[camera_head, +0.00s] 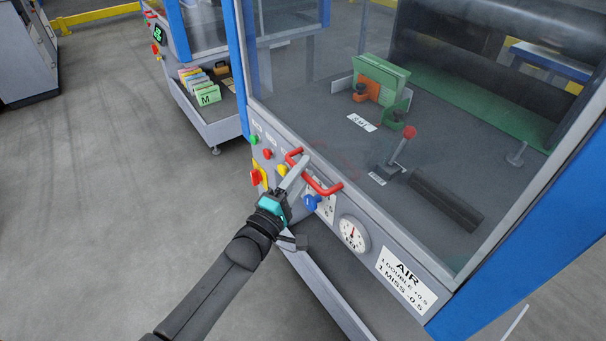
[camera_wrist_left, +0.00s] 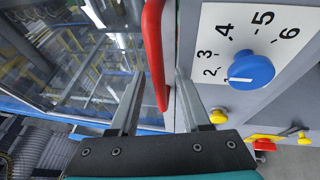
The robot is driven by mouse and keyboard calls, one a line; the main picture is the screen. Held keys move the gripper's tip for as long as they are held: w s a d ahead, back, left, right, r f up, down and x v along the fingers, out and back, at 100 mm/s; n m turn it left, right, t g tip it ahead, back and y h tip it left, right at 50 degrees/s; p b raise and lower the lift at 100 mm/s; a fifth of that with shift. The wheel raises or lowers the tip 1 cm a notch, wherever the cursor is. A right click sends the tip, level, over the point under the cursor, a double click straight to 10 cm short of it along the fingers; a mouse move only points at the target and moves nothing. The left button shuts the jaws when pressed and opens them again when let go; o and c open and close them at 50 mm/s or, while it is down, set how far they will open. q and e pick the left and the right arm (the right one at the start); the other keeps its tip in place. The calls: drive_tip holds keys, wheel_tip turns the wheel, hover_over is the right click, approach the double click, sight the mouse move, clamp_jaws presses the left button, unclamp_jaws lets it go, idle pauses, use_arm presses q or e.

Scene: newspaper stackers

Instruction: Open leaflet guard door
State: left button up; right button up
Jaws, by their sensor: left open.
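The leaflet guard door is a large clear pane (camera_head: 300,90) in the head view, with a red bar handle (camera_head: 328,190) at its lower edge. It appears closed over the machine's interior. My left gripper (camera_head: 300,163) is at the handle, above the front panel. In the left wrist view its two grey fingers (camera_wrist_left: 158,76) are open, one on each side of the red handle (camera_wrist_left: 153,45), with visible gaps. The clear pane (camera_wrist_left: 70,60) fills that view's left side. My right gripper is not in view.
The front panel holds a blue knob (camera_head: 311,202) with a number scale, a gauge (camera_head: 353,234) and coloured buttons. The knob also shows close right of my fingers in the wrist view (camera_wrist_left: 250,70). Behind the pane stands a red-tipped lever (camera_head: 404,145). Open floor lies left.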

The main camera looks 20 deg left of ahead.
use_arm(q)
drive_tip(key=shift+w, duration=0.1)
drive_tip(key=shift+c, duration=0.3)
clamp_jaws()
idle(1.1)
